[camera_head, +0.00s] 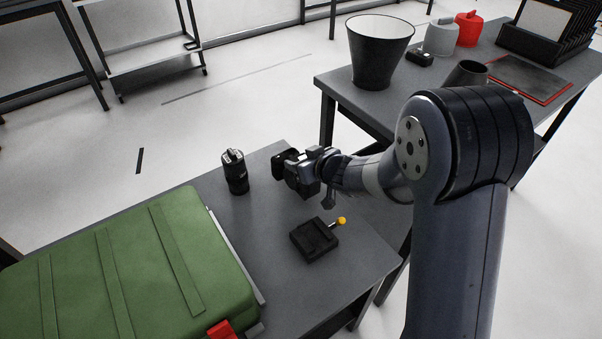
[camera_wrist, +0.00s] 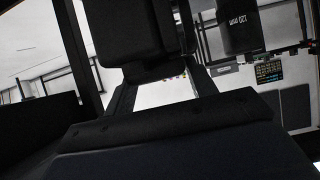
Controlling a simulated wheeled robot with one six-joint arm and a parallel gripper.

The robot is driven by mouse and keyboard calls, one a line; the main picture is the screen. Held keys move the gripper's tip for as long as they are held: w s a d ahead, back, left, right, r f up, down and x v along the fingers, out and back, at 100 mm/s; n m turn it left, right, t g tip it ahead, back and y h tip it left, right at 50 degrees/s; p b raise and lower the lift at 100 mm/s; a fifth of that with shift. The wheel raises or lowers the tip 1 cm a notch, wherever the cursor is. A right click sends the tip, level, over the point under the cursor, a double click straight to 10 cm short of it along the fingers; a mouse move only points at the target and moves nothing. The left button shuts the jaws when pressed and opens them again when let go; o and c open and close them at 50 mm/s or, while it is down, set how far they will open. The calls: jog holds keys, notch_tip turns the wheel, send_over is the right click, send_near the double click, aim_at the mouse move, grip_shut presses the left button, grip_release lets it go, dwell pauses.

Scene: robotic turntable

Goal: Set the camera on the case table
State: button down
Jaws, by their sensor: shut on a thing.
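My gripper (camera_head: 298,170) reaches in from the right over the case table (camera_head: 210,205), near its far right edge. It is shut on a dark, blocky thing, which looks like the camera (camera_head: 284,157). In the wrist view the black block (camera_wrist: 148,35) sits between my two fingers (camera_wrist: 160,88). It seems held low over the tabletop, but I cannot tell whether it touches. Its details are lost in the dark and partly hidden by my gripper.
A green case (camera_head: 125,265) fills the table's left part. A black cylinder (camera_head: 235,172) stands left of my gripper, and a black box with a yellow knob (camera_head: 314,240) lies nearer. Another table (camera_head: 340,84) behind holds a large dark bucket (camera_head: 379,60). Bare tabletop lies between these things.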

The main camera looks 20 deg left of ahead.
jog(key=shift+f+b, duration=0.45)
jog(key=shift+f, duration=1.15)
jog(key=shift+f, duration=0.1)
jog(key=c, duration=0.6)
grip_release()
jog(key=shift+f, duration=0.1)
jog(key=shift+o, duration=0.2)
jog(key=shift+s+d+r, duration=0.1)
jog(key=shift+d+r, duration=0.1)
jog(key=shift+r, duration=0.1)
jog(key=p+v, duration=0.2)
jog(key=v, duration=0.9)
jog(key=shift+s+d+p, duration=0.15)
jog(key=shift+s+p, duration=0.05)
jog(key=shift+p, duration=0.1)
